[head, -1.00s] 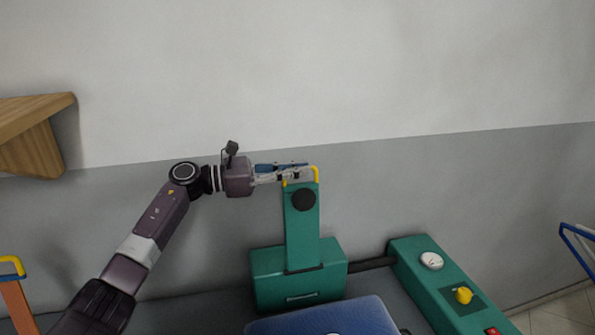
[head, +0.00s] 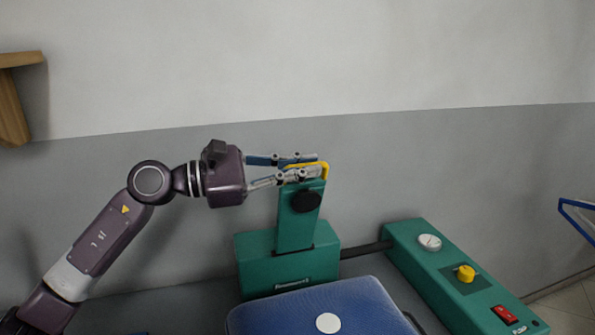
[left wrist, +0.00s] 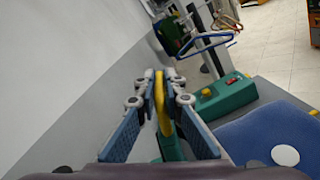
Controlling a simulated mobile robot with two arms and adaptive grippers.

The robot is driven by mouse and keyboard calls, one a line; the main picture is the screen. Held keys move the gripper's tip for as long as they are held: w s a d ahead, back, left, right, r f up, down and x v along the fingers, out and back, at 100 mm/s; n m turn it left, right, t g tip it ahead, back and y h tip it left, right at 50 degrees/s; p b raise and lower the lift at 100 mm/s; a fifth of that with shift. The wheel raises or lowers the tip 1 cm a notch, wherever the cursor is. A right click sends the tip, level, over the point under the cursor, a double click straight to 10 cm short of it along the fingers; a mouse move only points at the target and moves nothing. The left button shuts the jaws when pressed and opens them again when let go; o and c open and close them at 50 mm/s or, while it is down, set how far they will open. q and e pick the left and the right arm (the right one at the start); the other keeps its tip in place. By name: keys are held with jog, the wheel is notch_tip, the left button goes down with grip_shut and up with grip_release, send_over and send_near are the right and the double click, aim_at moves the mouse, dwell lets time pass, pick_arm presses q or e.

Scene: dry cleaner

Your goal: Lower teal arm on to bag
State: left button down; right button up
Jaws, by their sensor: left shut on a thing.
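The teal arm (head: 299,222) stands almost upright on its teal base (head: 262,265), with a yellow handle (head: 325,170) at its top and a black round knob on its face. My left gripper (head: 306,167) is shut on the yellow handle. In the left wrist view the yellow handle (left wrist: 160,95) runs between the two blue-padded fingers. The blue bag (head: 290,312), with a white round spot, lies in front of the teal base, below the arm and apart from it. It also shows in the left wrist view (left wrist: 255,130). My right gripper is not in view.
A teal control box (head: 445,275) with a white dial, a yellow knob and a red switch lies right of the bag. A wooden shelf (head: 20,95) is on the wall at left. A blue-framed object (head: 575,215) stands at far right.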

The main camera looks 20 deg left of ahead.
pick_arm(q)
jog(key=shift+s+d+f+b, duration=0.3)
jog(key=shift+s+d+b, duration=0.1)
jog(key=shift+s, duration=0.1)
jog(key=shift+s+d+f+b, duration=0.25)
jog(key=shift+s+d, duration=0.15)
jog(key=shift+s, duration=0.1)
jog(key=c, duration=2)
grip_release()
jog(key=shift+c, duration=0.2)
jog(key=shift+a, duration=0.15)
jog(key=v, duration=1.2)
jog(key=shift+c, duration=0.3)
